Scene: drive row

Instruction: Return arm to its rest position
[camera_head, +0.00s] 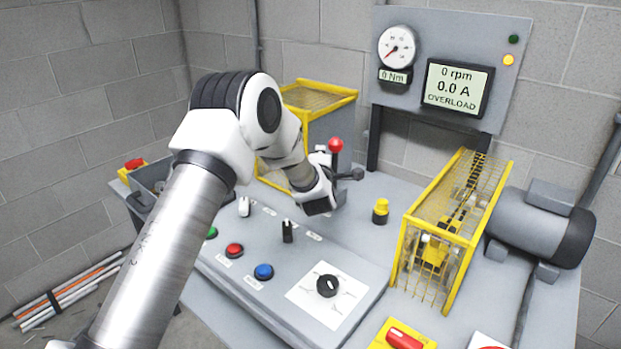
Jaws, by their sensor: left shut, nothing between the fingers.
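My left arm comes in from the lower left, bends at a high elbow and reaches down over the grey control console (300,262). My left gripper (352,175) is small and partly hidden by its own wrist. It is shut and empty, close to a lever with a red ball knob (336,145). I cannot tell whether it touches the lever. My right gripper is not in view.
The console has a black rotary knob (327,286), a blue button (264,272) and a red button (234,250). A yellow guard cage (455,220) and a motor (540,228) stand right. A display (458,88) reads 0 rpm, 0.0 A, OVERLOAD.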

